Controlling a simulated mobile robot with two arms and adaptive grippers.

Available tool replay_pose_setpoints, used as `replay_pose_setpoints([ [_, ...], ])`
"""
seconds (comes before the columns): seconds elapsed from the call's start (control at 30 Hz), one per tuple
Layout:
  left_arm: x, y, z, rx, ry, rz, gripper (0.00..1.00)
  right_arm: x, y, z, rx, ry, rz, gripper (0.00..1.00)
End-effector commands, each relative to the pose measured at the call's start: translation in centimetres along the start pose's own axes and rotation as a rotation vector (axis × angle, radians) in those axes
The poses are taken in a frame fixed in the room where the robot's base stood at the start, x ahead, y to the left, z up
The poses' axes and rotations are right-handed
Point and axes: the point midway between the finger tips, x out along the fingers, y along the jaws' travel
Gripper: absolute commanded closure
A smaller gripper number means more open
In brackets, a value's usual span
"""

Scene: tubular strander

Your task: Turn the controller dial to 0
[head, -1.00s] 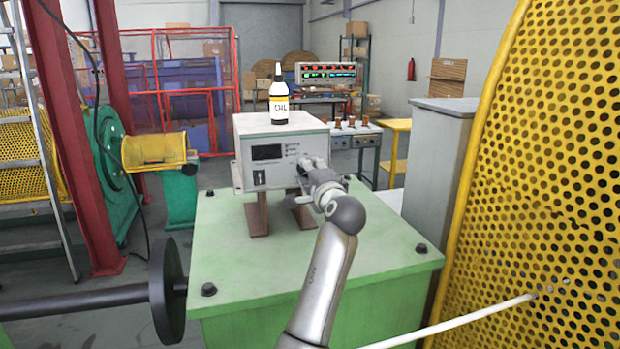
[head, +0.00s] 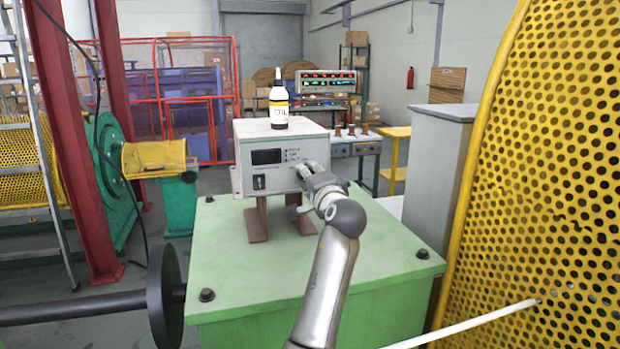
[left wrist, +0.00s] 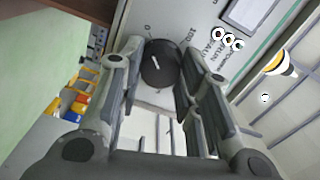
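The controller is a light grey box (head: 262,178) with a dark display, standing on brown legs on a green machine base. Its black round dial (left wrist: 158,66) with a white pointer mark shows in the left wrist view, with a printed 0 and 100 beside it. I cannot tell exactly which value the mark points at. My left gripper (head: 302,178) is at the right part of the controller's front and hides the dial in the head view. In the left wrist view its fingers (left wrist: 160,52) are apart, one on each side of the dial; contact is unclear. My right gripper is in neither view.
A bottle (head: 279,98) with a white label stands on top of the controller. The green base (head: 235,260) has dark bolts at its corners. A yellow perforated guard (head: 545,170) rises close on the right, with a grey cabinet (head: 440,165) beside it.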

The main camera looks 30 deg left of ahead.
Motion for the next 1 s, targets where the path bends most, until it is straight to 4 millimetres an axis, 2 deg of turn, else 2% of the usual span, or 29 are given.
replay_pose_setpoints([
  [0.03,0.0,0.2,0.0,0.000,-0.001,0.005,0.61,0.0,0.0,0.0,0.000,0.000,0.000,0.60],
  [0.17,0.0,0.2,0.0,0.000,-0.001,0.004,0.46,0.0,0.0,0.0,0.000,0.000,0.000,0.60],
  [0.47,-0.1,0.1,0.0,0.001,0.000,0.001,0.46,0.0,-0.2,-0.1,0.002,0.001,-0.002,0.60],
  [0.57,-0.6,0.1,-0.1,0.001,0.001,0.000,0.46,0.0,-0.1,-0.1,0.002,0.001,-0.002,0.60],
  [0.67,-1.9,0.1,-0.1,0.000,0.002,0.001,0.46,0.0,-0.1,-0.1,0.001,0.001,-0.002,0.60],
  [1.0,-8.9,0.2,-0.1,0.000,0.002,0.004,0.46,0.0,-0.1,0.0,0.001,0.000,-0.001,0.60],
])
